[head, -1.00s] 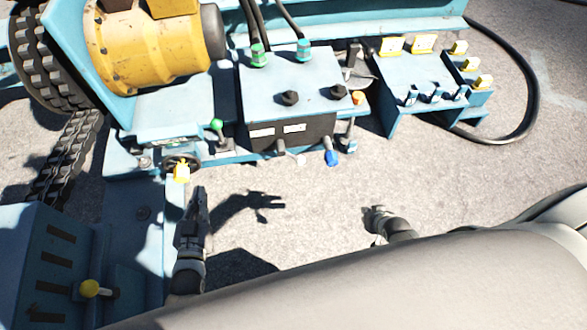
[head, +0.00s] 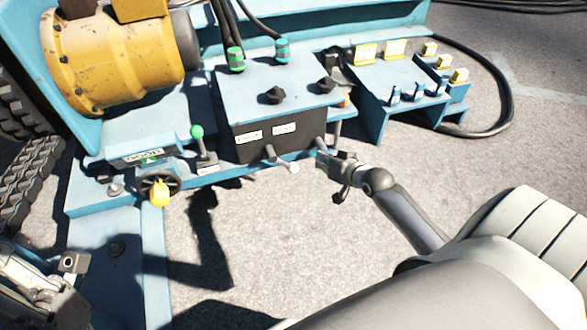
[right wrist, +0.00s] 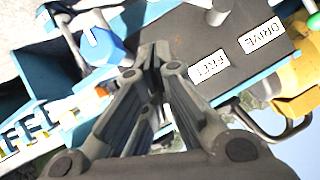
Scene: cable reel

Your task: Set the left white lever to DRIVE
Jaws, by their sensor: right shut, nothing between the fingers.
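The left white lever (head: 293,167) sticks out below the dark front panel (head: 262,140) of the blue control box in the head view, its white tip toward me. The panel has two white labels; in the right wrist view they read DRIVE (right wrist: 262,35) and FREE (right wrist: 208,65). A grey cylinder at that view's top edge (right wrist: 216,12) appears to be this lever. My right gripper (head: 324,156) is shut and empty, just right of the white lever and apart from it. Grey parts of my left gripper (head: 50,285) show at the lower left; its fingers are unclear.
A blue-capped lever (right wrist: 100,45) is beside my right gripper in the wrist view. A green-knobbed lever (head: 197,133) and a yellow-handled wheel (head: 160,192) stand left of the box. Switches on a blue stand (head: 395,80) are at the right. The floor in front is clear.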

